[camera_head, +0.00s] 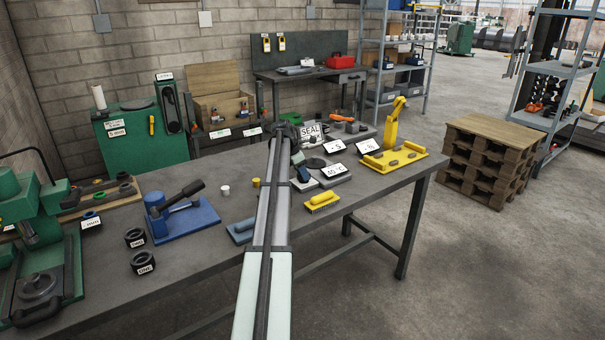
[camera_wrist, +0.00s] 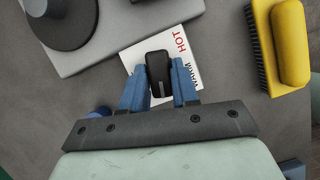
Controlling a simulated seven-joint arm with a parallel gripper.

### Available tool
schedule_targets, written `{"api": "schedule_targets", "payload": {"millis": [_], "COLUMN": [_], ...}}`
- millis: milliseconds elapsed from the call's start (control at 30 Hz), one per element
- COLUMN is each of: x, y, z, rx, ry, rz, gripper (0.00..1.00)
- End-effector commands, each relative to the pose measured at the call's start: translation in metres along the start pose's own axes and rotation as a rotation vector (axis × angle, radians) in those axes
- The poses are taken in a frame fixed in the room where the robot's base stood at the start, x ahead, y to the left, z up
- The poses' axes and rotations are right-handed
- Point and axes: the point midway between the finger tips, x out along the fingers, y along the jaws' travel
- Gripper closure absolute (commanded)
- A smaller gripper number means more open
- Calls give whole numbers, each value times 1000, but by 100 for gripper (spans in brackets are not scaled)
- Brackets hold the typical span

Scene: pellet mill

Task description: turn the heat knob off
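The heat knob (camera_wrist: 158,68) is a black, rounded grip in the wrist view. It stands on a white label plate (camera_wrist: 190,58) printed with HOT and WARM; the rest of the lettering is hidden by my gripper. My gripper (camera_wrist: 159,80) has its two blue fingers on either side of the knob, close against its flanks with no clear gap. A light mark shows on the knob's end facing my palm. In the head view my gripper (camera_head: 300,172) is low over the middle of the bench, and the knob is hidden behind the arm.
A grey base with a dark round disc (camera_wrist: 60,20) lies beside the label plate. A yellow brush (camera_wrist: 285,45) lies to the right; it also shows in the head view (camera_head: 322,201). A blue lever tool (camera_head: 182,220) stands left on the bench, a yellow press (camera_head: 394,145) right.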

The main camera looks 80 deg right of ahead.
Motion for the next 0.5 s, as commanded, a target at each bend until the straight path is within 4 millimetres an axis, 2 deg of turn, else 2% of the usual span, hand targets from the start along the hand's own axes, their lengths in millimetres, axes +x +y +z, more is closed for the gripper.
{"api": "schedule_targets", "payload": {"millis": [33, 233, 500], "x": [0, 0, 1], "y": [0, 0, 0], "z": [0, 0, 0], "rx": [0, 0, 15], "ry": [0, 1, 1], "rz": [0, -1, -8], "gripper": [80, 100, 100]}}
